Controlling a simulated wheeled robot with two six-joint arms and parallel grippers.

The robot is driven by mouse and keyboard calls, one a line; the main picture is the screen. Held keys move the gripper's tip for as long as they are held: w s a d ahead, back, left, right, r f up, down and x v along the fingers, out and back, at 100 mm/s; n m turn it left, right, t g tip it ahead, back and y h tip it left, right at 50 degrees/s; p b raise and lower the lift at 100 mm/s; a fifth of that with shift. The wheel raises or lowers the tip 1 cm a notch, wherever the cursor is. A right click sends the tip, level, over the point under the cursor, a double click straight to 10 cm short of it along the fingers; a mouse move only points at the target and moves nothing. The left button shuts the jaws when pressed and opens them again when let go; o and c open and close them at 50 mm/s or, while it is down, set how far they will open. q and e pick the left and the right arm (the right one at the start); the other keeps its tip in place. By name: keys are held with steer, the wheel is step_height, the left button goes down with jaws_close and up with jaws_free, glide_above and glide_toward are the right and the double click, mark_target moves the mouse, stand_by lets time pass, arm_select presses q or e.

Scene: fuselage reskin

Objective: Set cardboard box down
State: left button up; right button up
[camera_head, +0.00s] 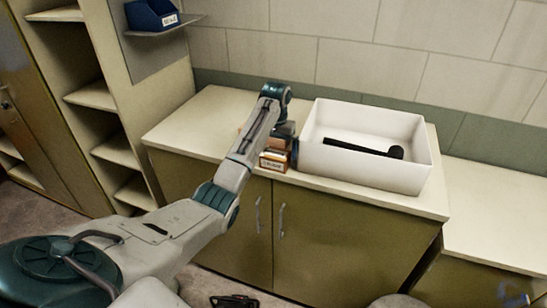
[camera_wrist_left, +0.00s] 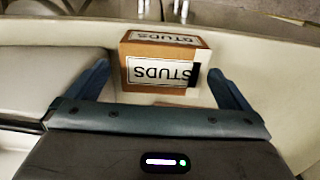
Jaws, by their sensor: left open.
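The cardboard box (camera_head: 274,161) is small and brown with a white label. It rests on the cabinet countertop, just left of a white bin. In the left wrist view the box (camera_wrist_left: 160,62) shows the word STUDS, upside down, on its top and on the side facing me. My left gripper (camera_wrist_left: 163,88) is open, with one dark finger on each side of the box. A gap shows at the left finger; the right finger is very close, and I cannot tell if it touches. In the head view my left wrist hides part of the box and the fingers.
The white bin (camera_head: 317,165) holds a long black tool (camera_head: 365,149). The countertop (camera_head: 185,133) is clear to the left. A blue bin (camera_head: 152,15) sits on a wall shelf. Open shelving (camera_head: 92,96) stands at left. A lower counter (camera_head: 490,215) is at right.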

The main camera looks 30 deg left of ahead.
mark_target(275, 152)
arm_select(q)
steer(key=f, duration=0.2)
steer(key=shift+a+f, duration=0.3)
steer(key=shift+f, duration=0.05)
steer(key=shift+w+a+f, duration=0.1)
steer(key=shift+w+f, duration=0.05)
steer(key=shift+w, duration=0.1)
steer(key=shift+s+d+r, duration=0.3)
steer(key=shift+r, duration=0.05)
steer(key=c, duration=1)
steer(key=shift+c, duration=1.3)
steer(key=shift+w+a, duration=0.2)
steer(key=shift+w, duration=0.05)
